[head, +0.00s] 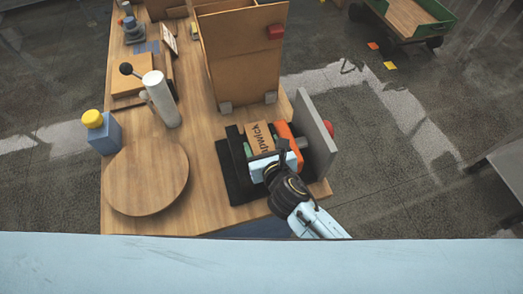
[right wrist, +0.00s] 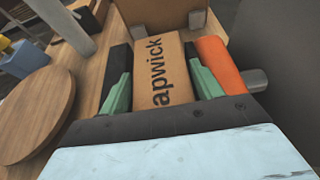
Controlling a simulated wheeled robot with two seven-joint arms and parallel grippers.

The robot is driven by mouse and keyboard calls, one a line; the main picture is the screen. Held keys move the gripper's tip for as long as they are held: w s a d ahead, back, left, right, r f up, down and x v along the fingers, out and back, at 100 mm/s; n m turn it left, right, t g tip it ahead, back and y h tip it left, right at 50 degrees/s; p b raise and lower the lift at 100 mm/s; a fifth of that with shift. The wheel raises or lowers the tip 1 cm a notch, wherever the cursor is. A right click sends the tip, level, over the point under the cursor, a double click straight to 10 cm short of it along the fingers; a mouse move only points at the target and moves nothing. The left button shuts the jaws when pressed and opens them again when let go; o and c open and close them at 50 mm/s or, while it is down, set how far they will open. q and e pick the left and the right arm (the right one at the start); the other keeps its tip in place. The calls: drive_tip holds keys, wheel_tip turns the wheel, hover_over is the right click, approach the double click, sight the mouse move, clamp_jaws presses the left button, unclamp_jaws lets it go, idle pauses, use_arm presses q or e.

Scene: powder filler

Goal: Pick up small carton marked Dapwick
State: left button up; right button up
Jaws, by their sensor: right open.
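The small brown carton (head: 261,137) stands on a black base (head: 229,172) near the table's right edge, with "apwick" readable on it. In the right wrist view the carton (right wrist: 160,77) lies between my right gripper's two green fingers. My right gripper (right wrist: 162,88) is open around it, one finger on each side; whether the fingers touch it I cannot tell. In the head view the gripper (head: 266,146) partly covers the carton's near end. My left gripper is not in view.
An orange block (head: 288,132) and an upright grey plate (head: 317,135) stand close on the carton's right. A tall brown board (head: 240,55) stands behind. A round wooden disc (head: 146,181), blue bottle (head: 105,135) and white cylinder (head: 160,100) are to the left.

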drive_tip(key=c, duration=1.4)
drive_tip(key=shift+r, duration=0.1)
clamp_jaws()
drive_tip(key=shift+r, duration=0.1)
